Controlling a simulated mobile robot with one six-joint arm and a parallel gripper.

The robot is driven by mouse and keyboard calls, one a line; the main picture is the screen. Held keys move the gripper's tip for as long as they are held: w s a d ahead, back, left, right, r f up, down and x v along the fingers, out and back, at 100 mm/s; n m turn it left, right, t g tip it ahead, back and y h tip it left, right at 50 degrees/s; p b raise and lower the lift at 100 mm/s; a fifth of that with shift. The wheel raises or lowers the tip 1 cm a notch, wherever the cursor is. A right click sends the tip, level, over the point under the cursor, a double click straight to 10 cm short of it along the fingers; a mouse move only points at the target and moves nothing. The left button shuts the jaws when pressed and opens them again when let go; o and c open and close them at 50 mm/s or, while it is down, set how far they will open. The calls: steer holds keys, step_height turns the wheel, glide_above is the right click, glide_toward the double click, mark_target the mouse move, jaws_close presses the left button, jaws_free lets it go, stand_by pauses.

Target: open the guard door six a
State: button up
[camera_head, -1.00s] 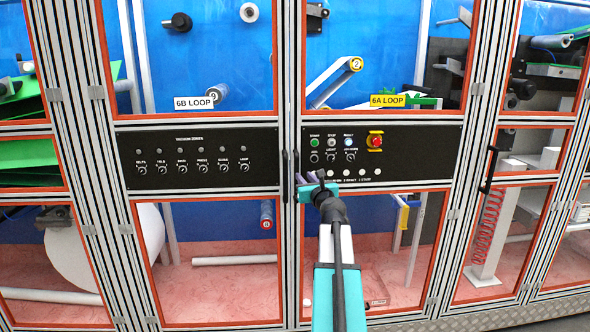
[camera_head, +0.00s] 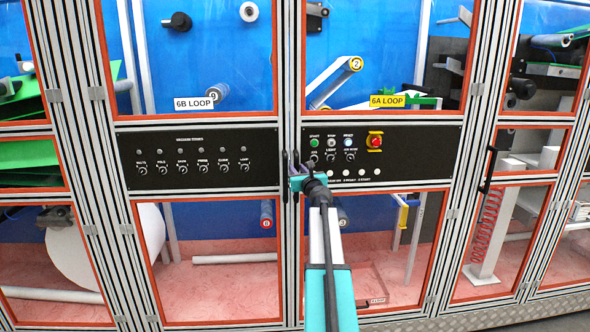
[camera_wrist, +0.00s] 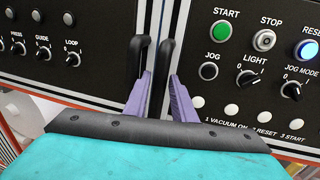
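The guard door 6A (camera_head: 452,158) is the right-hand door of the middle pair, with a yellow "6A LOOP" label (camera_head: 387,101). It appears closed, its edge against the 6B door (camera_head: 125,158). Each door has a black vertical handle at the centre seam. The 6A handle (camera_head: 296,160) is the right one; it also shows in the wrist view (camera_wrist: 165,55). My gripper (camera_head: 296,175) is at the lower part of the handles. In the wrist view its purple fingers (camera_wrist: 161,82) stand apart, with the 6A handle between them. Firm contact cannot be made out.
The 6A door carries a black control panel (camera_head: 420,150) with buttons and a red emergency stop (camera_head: 375,141), close right of my gripper. The 6B handle (camera_wrist: 142,62) stands just left of the left finger. Another door handle (camera_head: 487,170) is further right.

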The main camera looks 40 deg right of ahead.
steer(key=shift+x, duration=0.85)
jaws_close()
